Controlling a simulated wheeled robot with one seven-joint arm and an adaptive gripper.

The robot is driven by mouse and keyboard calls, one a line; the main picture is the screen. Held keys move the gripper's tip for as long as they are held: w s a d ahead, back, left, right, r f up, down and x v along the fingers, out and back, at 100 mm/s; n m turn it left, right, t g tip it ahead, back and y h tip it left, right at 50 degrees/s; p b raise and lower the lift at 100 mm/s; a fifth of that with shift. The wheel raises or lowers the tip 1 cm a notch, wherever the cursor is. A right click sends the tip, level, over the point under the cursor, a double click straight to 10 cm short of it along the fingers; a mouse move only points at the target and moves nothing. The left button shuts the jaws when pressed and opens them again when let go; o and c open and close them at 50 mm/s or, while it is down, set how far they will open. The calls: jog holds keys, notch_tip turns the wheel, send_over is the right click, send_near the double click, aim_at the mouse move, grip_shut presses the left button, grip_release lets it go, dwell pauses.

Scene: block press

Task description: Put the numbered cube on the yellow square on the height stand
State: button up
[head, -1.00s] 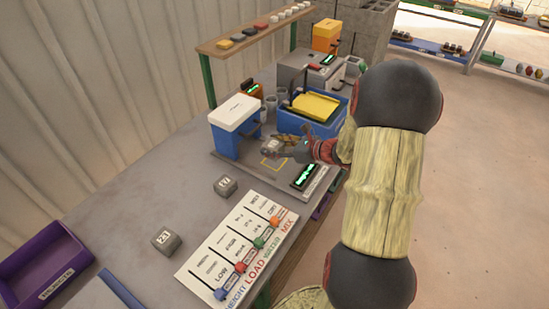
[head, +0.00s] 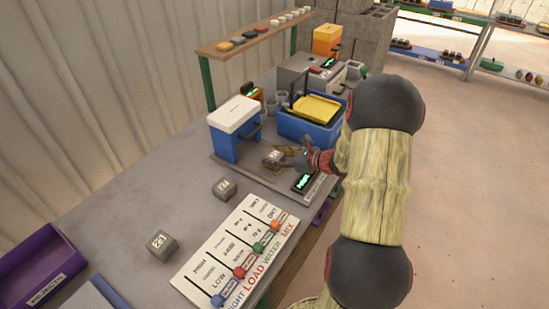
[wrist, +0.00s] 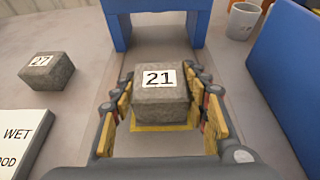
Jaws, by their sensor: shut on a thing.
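My gripper (wrist: 160,108) is shut on a grey cube with a "21" label (wrist: 160,98). The fingers are on its left and right sides. The cube is over the yellow square (wrist: 165,128), whose front edge shows below it in the wrist view. I cannot tell whether the cube touches the square or hangs just above it. In the head view the held cube (head: 272,156) is in front of the height stand (head: 228,142), which has blue legs and a white top. The stand's blue legs (wrist: 121,28) rise behind the cube in the wrist view.
A second cube labelled "27" (wrist: 47,70) lies left of the stand's base. A third cube (head: 162,244) lies farther left. A slider board (head: 228,260) is in front. A blue bin with a yellow top (head: 315,108) stands close on the right. A purple tray (head: 40,268) is at far left.

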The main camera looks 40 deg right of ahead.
jog(key=o, duration=1.5)
jog(key=shift+f, duration=0.1)
